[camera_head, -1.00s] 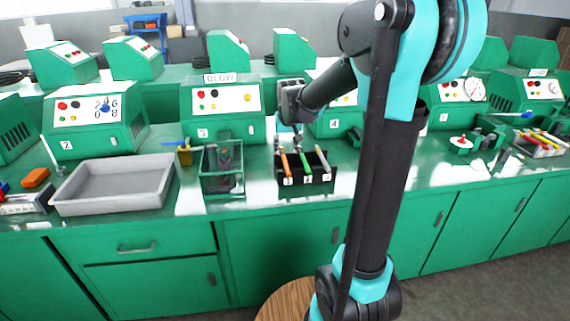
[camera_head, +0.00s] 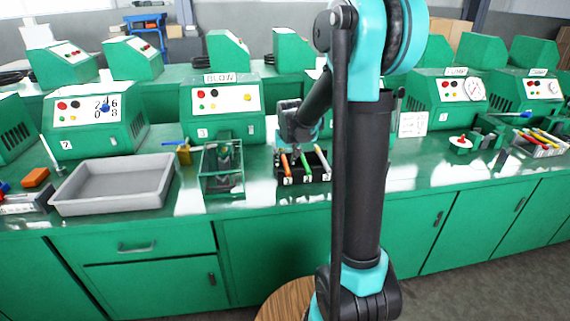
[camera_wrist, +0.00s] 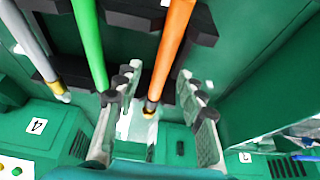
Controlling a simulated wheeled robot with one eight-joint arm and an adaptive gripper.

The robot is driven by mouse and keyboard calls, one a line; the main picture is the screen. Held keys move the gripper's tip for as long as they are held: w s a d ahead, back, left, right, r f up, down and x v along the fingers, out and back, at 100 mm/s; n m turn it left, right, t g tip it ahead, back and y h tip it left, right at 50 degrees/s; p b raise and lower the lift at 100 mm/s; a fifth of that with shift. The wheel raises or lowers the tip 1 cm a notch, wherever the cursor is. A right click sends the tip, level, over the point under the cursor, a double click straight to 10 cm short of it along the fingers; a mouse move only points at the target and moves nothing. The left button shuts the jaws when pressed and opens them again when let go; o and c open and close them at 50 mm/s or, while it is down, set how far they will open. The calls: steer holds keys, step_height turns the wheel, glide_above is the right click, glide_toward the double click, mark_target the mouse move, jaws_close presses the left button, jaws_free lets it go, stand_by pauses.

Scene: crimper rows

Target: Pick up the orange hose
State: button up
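The orange hose (camera_head: 286,163) stands in the leftmost slot of a small black rack (camera_head: 306,181) on the green bench, beside a green hose (camera_head: 305,163) and a whitish hose (camera_head: 321,161). In the wrist view the orange hose (camera_wrist: 173,42) runs between the two fingers of my gripper (camera_wrist: 158,82), with visible gaps on both sides. The fingers are apart and hold nothing. The green hose (camera_wrist: 90,42) is to the left, outside the fingers. In the head view my gripper (camera_head: 296,146) is just above the rack, its fingertips hard to make out.
A glass-sided box (camera_head: 222,190) stands left of the rack, and a grey tray (camera_head: 62,208) further left. Green machines (camera_head: 222,130) stand behind. More tools lie in a holder (camera_head: 545,150) at the far right.

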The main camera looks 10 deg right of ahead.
steer(key=shift+c, duration=0.5)
jaws_close()
